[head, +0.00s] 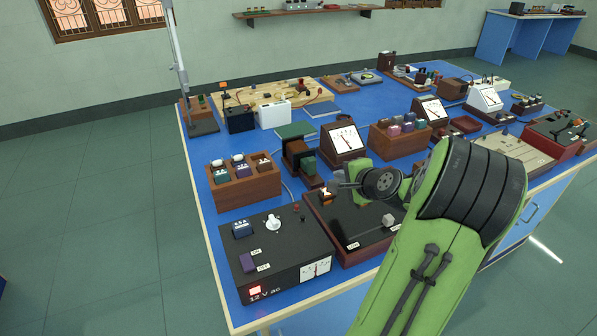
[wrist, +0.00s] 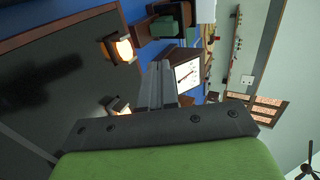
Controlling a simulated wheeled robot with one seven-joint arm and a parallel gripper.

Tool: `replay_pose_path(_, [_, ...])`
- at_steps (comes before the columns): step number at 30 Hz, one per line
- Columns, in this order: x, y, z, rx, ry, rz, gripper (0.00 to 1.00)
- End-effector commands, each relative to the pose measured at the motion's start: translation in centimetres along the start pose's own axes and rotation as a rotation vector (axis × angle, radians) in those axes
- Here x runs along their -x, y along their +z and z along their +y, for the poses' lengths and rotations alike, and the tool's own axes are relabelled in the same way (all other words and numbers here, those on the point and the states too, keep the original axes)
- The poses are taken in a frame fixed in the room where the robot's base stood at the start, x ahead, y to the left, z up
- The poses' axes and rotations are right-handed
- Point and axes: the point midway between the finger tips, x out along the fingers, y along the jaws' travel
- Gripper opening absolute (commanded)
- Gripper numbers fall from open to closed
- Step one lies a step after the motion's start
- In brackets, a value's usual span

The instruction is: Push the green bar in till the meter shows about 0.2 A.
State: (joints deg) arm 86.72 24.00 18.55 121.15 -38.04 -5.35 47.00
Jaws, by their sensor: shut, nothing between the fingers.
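A dark green block (head: 308,163), which looks like the end of the green bar, sits at the front of a brown and dark coil stand (head: 292,150). Green also shows at the top of the wrist view (wrist: 183,14), beside a dark block. The meter (head: 345,138) stands just right of the coil stand, with a white dial and a needle; it also shows in the wrist view (wrist: 187,74). Its reading is too small to tell. My gripper (head: 344,185) is shut and empty, above the dark lamp board, right of and nearer than the green block. Its fingers (wrist: 160,72) point toward the meter.
A black power supply (head: 276,255) with a lit red switch stands at the front left. The lamp board (head: 352,222) carries lamps (wrist: 124,48) that glow. A wooden rack of blocks (head: 243,182) stands left of the coil stand. A block rack (head: 398,137) stands right of the meter.

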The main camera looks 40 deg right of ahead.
Motion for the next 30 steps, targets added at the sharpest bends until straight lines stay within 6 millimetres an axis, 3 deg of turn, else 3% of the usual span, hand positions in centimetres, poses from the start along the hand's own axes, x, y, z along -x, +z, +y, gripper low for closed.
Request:
replay_pose_path(13, [-9.5,0.3,0.2,0.006,0.003,-0.007,0.0])
replay_pose_path(15, [-10.7,0.3,-0.6,0.01,0.001,-0.006,0.0])
replay_pose_path(21, [-12.6,0.3,-1.8,0.007,0.003,-0.003,0.0])
replay_pose_path(30, [-12.8,0.3,-2.0,0.007,0.005,-0.003,0.0])
